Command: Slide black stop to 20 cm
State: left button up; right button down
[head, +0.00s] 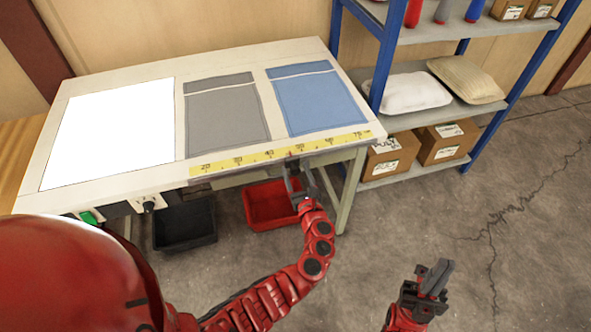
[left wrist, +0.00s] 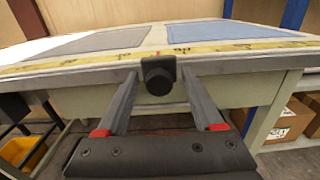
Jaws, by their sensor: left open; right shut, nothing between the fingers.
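The yellow ruler (head: 280,152) runs along the front edge of the table, with printed marks from 20 at the left to 70 at the right. The black stop (left wrist: 158,75) sits on the table's front edge by the ruler, with a round knob facing me. In the head view my left gripper hides most of it, a little right of the 40 mark. My left gripper (left wrist: 160,100) is open, with one finger on each side of the stop; I cannot tell whether they touch it. It also shows in the head view (head: 299,177). My right gripper (head: 438,276) is shut and empty, over the floor.
A grey cover (head: 226,112) and a blue cover (head: 318,100) lie on the table (head: 205,64) beside a lit white panel (head: 112,130). A black bin (head: 185,225) and a red bin (head: 268,205) stand below. A blue-framed shelf (head: 378,58) stands right.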

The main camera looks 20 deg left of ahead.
pick_arm(q)
jog(key=shift+w+a, duration=0.2)
jog(key=shift+w, duration=0.05)
jog(key=shift+f, duration=0.1)
grip_shut()
